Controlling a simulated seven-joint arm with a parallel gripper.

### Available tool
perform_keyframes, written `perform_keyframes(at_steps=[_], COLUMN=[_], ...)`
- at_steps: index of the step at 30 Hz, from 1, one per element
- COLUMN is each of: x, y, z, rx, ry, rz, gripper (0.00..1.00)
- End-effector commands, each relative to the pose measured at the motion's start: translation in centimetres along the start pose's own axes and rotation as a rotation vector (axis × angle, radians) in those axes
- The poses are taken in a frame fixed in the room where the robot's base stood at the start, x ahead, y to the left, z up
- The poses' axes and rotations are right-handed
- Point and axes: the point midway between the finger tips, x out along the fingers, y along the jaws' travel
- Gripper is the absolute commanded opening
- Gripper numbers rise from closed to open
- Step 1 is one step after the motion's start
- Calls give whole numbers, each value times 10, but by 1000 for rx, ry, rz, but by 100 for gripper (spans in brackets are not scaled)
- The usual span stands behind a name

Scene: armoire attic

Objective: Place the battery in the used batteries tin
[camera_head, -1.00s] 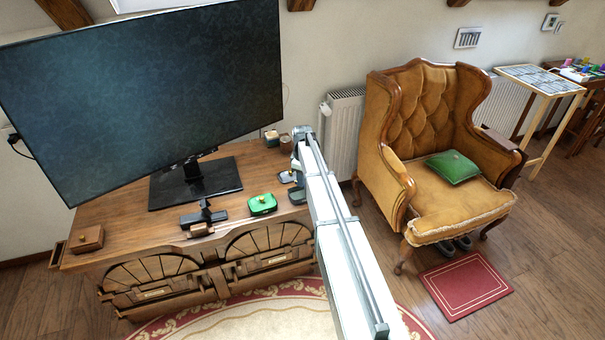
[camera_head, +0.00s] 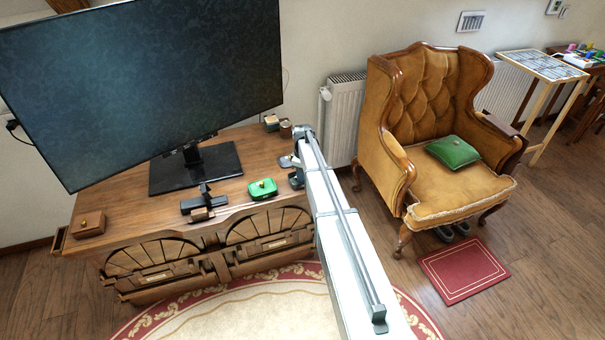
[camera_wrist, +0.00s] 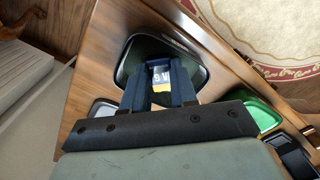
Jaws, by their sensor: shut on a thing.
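My gripper (camera_wrist: 160,90) is shut on the battery (camera_wrist: 160,76), a small block with a white, lettered face and a yellow part. In the wrist view, a dark, rounded tin (camera_wrist: 196,52) with faint lettering on its rim lies behind the fingers. The battery appears over its opening; I cannot tell how high, and the lettering is unreadable. In the head view my gripper (camera_head: 297,180) is at the dresser's right end, and the battery is hidden there. A green tin (camera_head: 262,188) stands just left of it; it also shows in the wrist view (camera_wrist: 262,113).
The wooden dresser (camera_head: 130,200) carries a large monitor (camera_head: 150,80), a dark device (camera_head: 203,204), a wooden box (camera_head: 88,224) and a small jar (camera_head: 285,129). A pale grey item (camera_wrist: 102,108) lies near the dark tin. A radiator (camera_head: 345,115) and an armchair (camera_head: 430,150) stand to the right.

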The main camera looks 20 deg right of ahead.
Motion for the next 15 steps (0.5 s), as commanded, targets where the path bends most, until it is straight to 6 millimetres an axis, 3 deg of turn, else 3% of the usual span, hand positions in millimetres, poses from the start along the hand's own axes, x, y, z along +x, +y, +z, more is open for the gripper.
perform_keyframes(at_steps=[4, 5, 13, 15], x=[0, 0, 0, 0], y=[0, 0, 0, 0], z=[0, 0, 0, 0], rx=[0, 0, 0, 0], ry=[0, 0, 0, 0], rz=[0, 0, 0, 0], gripper=[3, 29, 55, 57])
